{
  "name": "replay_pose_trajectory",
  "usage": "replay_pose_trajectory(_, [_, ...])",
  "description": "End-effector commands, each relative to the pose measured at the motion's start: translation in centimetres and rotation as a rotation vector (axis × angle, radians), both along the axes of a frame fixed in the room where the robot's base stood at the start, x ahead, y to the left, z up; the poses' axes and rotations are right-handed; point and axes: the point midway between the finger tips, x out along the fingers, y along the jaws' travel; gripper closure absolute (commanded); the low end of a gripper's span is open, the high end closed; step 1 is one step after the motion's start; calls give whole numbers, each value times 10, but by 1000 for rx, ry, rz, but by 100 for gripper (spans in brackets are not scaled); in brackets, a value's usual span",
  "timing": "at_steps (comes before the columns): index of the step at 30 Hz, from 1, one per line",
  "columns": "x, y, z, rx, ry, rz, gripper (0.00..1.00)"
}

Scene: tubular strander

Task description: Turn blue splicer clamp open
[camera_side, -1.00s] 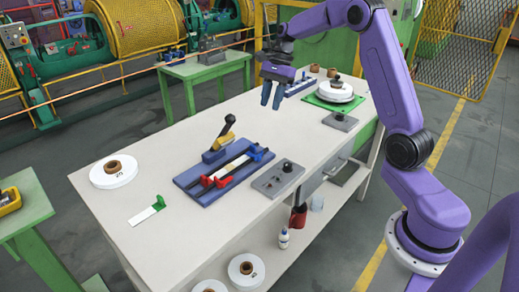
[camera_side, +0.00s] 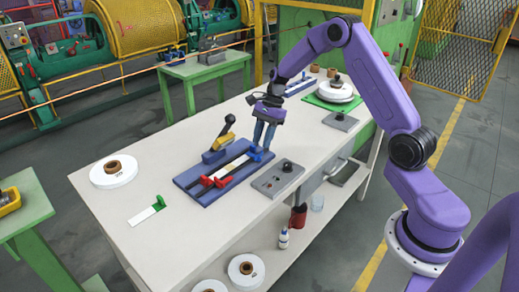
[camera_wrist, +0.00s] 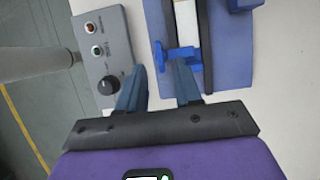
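The blue splicer clamp (camera_side: 253,156) sits at the right end of the splicer, partly hidden by my fingers. In the wrist view the blue clamp (camera_wrist: 178,54) is a T-shaped lever just beyond the tip of my right-hand finger, with one arm pointing left. My gripper (camera_side: 264,143) points down above that end of the splicer. In the wrist view my gripper (camera_wrist: 158,72) is open and empty, its fingers apart. I cannot tell whether a finger touches the clamp. The splicer's blue base (camera_side: 208,196) carries red clamps (camera_side: 221,181) and a white strip.
A grey control box (camera_side: 278,178) with a black knob (camera_wrist: 108,85) stands close beside the splicer. A black-handled lever (camera_side: 224,128) rises behind the splicer. A white reel (camera_side: 113,171) lies left, and another reel (camera_side: 336,91) sits on a green plate.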

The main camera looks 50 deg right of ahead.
Motion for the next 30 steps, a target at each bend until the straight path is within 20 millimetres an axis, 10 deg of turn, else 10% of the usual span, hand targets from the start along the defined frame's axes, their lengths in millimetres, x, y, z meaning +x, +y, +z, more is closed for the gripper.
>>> replay_pose_trajectory(20, [0, 16, -39, -1, 0, 1, 66])
replay_pose_trajectory(24, [0, 16, -38, -1, 0, 1, 100])
replay_pose_trajectory(30, [0, 16, -38, -1, 0, 3, 100])
